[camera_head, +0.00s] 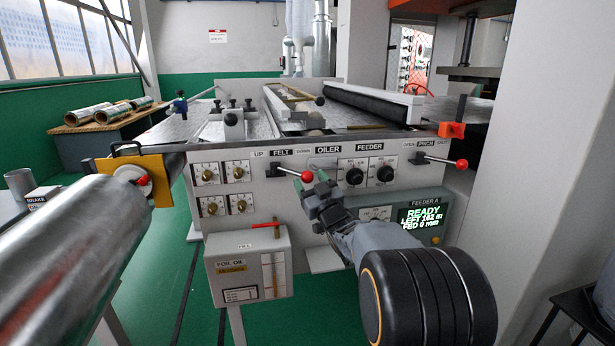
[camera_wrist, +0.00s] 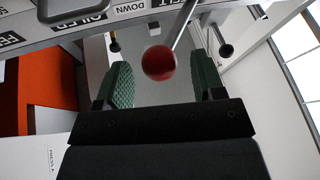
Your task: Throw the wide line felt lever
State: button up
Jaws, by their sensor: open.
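The felt lever (camera_head: 293,173) is on the machine's front panel under the FELT label (camera_head: 281,153), with UP to its left and DOWN to its right. Its arm points right, toward DOWN, and ends in a red ball knob (camera_head: 306,176). My gripper (camera_head: 314,187) is open at this knob. In the wrist view the knob (camera_wrist: 159,63) appears between the two green-padded fingers of my gripper (camera_wrist: 161,80), with visible gaps on both sides. I cannot tell how deep the knob sits between the pads.
Another red-knobbed lever, PINCH (camera_head: 440,160), is at the panel's right. Black dials (camera_head: 370,175) sit right of my gripper, above a green-lettered READY display (camera_head: 422,216). A foil oil box (camera_head: 250,268) with a red-handled valve is below left. A large metal roll (camera_head: 75,255) fills the left.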

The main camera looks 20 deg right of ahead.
jog(key=shift+x, duration=1.2)
jog(key=shift+c, duration=0.3)
jog(key=c, duration=1.1)
